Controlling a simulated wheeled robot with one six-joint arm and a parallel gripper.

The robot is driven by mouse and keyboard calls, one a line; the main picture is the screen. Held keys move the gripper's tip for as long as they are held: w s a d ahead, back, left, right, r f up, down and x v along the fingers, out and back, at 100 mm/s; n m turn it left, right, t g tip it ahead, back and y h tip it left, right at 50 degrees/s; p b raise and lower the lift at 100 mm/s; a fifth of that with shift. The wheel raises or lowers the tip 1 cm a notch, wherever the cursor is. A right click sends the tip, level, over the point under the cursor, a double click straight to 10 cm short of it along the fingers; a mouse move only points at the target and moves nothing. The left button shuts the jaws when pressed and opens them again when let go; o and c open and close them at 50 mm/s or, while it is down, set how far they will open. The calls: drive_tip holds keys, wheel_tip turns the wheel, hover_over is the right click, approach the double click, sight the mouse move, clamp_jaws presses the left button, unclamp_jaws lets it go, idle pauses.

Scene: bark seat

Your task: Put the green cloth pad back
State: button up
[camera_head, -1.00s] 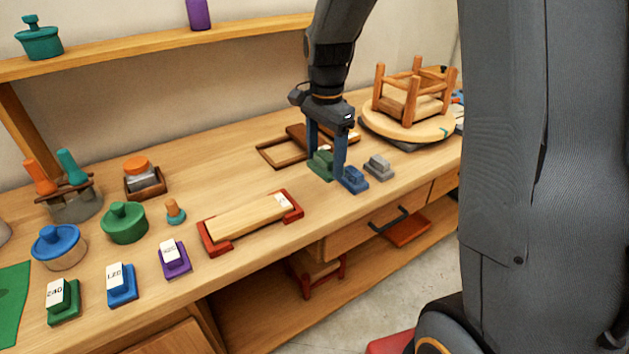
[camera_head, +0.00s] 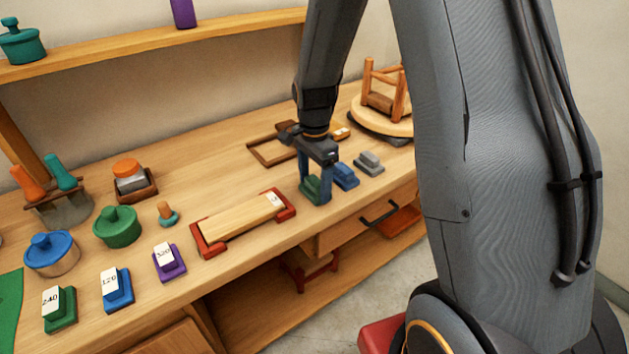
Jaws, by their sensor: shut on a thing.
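The green cloth pad (camera_head: 312,190) is a small stepped green block, partly hidden by my fingers. My gripper (camera_head: 315,186) points down and is shut on it, one blue finger on each side. The pad is low at the bench top near the front edge; I cannot tell whether it touches the wood. It stands at the left end of a row with a blue pad (camera_head: 346,177) and a grey pad (camera_head: 369,163), close beside the blue one.
A red-ended holder with a wooden block (camera_head: 243,220) lies left of my gripper. Labelled green (camera_head: 58,312), blue (camera_head: 117,293) and purple (camera_head: 169,264) blocks stand further left. A wooden frame (camera_head: 272,152) lies behind. An upturned stool (camera_head: 385,92) stands on a round board at back right.

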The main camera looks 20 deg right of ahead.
sight(314, 180)
drive_tip(key=o, duration=1)
drive_tip(key=shift+f, duration=0.15)
wheel_tip(314, 180, up, 12)
drive_tip(key=b, duration=0.3)
drive_tip(key=s+f+n, duration=0.2)
drive_tip(key=s+n, duration=0.2)
drive_tip(key=s, duration=0.1)
drive_tip(key=s+f+n, duration=0.2)
drive_tip(key=s+n, duration=0.3)
drive_tip(key=s, duration=0.1)
drive_tip(key=s+f+n+t, duration=0.1)
drive_tip(key=s+f+n, duration=0.1)
drive_tip(key=s+n, duration=0.3)
drive_tip(key=shift+s, duration=0.6)
